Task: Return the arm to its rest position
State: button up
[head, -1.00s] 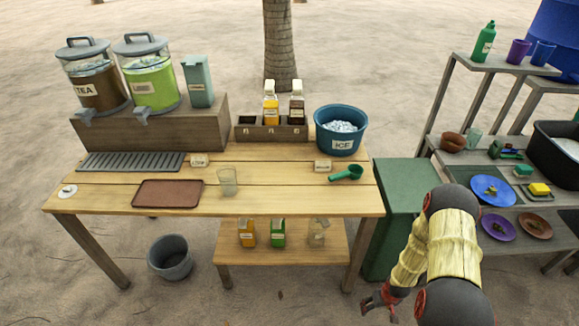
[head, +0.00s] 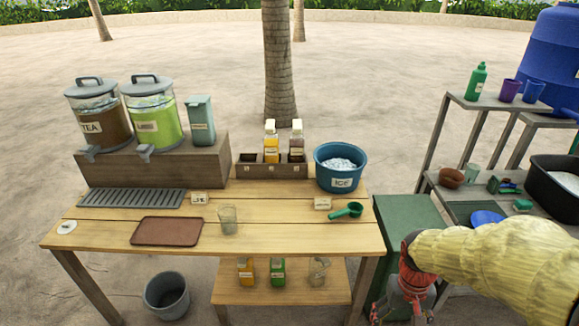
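My arm reaches in from the lower right of the head view, in front of the shelves and the green bin. My gripper (head: 402,305) hangs low at its end, to the right of the table's front right leg and apart from the table. Its fingers are small, dark and partly cut by the lower frame edge, so I cannot tell whether they are open or shut. No held object shows. The wooden table (head: 275,238) carries a clear glass (head: 228,219), a brown tray (head: 168,231) and a green scoop (head: 346,211).
A blue ice bucket (head: 341,167) and a bottle rack (head: 272,170) stand at the table's back. Two drink dispensers (head: 152,118) sit on a wooden block at left. The green bin (head: 405,222) and grey shelves (head: 450,183) are close to my arm. A grey bucket (head: 167,296) stands below.

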jog(key=s+a+r+t, duration=0.3)
jog(key=r, duration=0.7)
jog(key=s+a+r+n+t+p, duration=0.1)
jog(key=s+a+r+t, duration=0.2)
jog(key=r, duration=0.7)
jog(key=shift+a+r+n+t, duration=0.3)
jog(key=shift+a+r+t, duration=0.1)
jog(key=shift+a, duration=0.3)
